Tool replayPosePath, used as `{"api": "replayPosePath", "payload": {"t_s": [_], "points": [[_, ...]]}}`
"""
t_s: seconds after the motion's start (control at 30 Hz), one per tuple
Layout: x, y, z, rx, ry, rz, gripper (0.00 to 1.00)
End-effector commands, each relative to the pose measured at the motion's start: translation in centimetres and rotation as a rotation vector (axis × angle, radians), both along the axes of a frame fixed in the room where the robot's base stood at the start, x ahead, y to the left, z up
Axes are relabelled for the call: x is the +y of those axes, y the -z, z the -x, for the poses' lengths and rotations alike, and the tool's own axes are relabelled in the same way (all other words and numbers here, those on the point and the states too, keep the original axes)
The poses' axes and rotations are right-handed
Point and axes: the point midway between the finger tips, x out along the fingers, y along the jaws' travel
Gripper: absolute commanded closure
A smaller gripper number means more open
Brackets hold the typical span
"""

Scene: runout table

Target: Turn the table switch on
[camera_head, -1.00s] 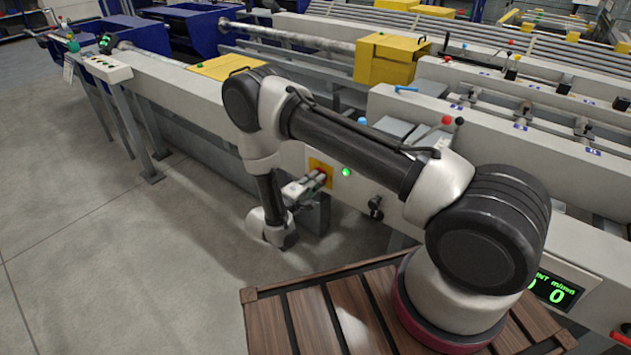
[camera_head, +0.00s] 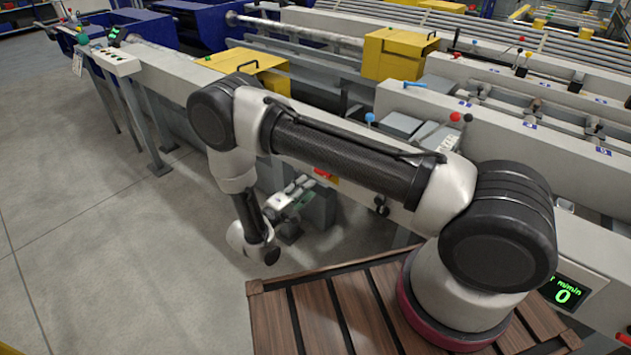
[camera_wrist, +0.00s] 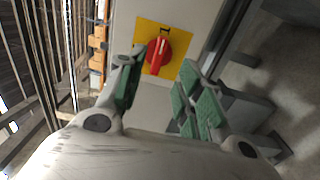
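The table switch (camera_wrist: 158,54) is a red rotary knob on a yellow square plate (camera_wrist: 178,36), set in the light grey side of the runout table. In the head view a bit of the red switch (camera_head: 322,173) shows below my arm, which hides most of the plate. My gripper (camera_wrist: 158,78) is open, its green-padded fingers spread. In the wrist view the knob lies beyond and between the fingertips, apart from them, with nothing held. In the head view my gripper (camera_head: 303,187) points at the table side, a little away from it.
A black knob (camera_head: 382,208) sits right of the switch. A green-digit display (camera_head: 563,294) is at lower right. The floor at left is clear.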

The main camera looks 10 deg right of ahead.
Motion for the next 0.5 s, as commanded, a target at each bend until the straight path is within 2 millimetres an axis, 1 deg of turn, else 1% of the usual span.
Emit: {"api": "replayPosePath", "payload": {"t_s": [0.03,0.1,0.2,0.5], "points": [[0.8,0.0,0.5,0.0,-0.003,-0.001,0.64],[1.6,0.0,1.1,0.0,-0.002,-0.001,0.64],[2.3,0.0,1.7,0.0,0.0,-0.001,0.64],[2.6,0.0,1.9,0.0,0.001,-0.001,0.64]]}}
